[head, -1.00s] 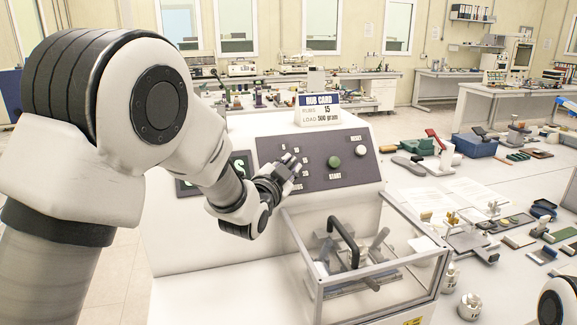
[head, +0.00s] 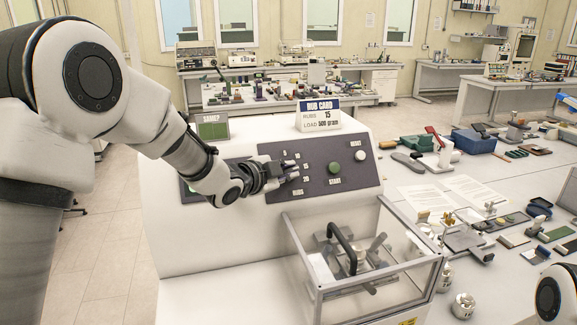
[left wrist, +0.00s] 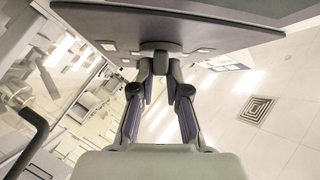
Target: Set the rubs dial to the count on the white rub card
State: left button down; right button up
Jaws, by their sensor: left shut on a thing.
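The white rub card (head: 320,118) stands on top of the machine and reads RUBS 15, LOAD 500 gram. The rubs dial sits on the dark sloped panel (head: 325,183), hidden behind my left gripper (head: 284,173) in the head view. Printed numbers, 15 and 20 among them, show just right of the fingers. In the left wrist view the dark round dial (left wrist: 160,48) is between the fingertips of my left gripper (left wrist: 160,66), which is shut on it. The dial's pointer cannot be made out. My right gripper is out of view.
A green START button (head: 334,168) and a white RESET button (head: 360,155) are on the panel's right. A clear-walled test box (head: 365,280) with a black handle (head: 342,247) stands in front. A small green display (head: 212,130) is at the left. Sheets and tools cover the right-hand bench.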

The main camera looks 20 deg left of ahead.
pick_arm(q)
jog(key=shift+f, duration=0.25)
jog(key=c, duration=1.2)
grip_release()
jog(key=shift+o, duration=0.2)
jog(key=shift+a+r, duration=0.1)
jog(key=shift+a, duration=0.1)
jog(key=shift+s, duration=0.1)
jog(key=shift+s+r, duration=0.15)
jog(key=shift+s, duration=0.15)
jog(key=v, duration=1.1)
jog(key=shift+a, duration=0.1)
jog(key=shift+s+a, duration=0.1)
jog(key=shift+s, duration=0.05)
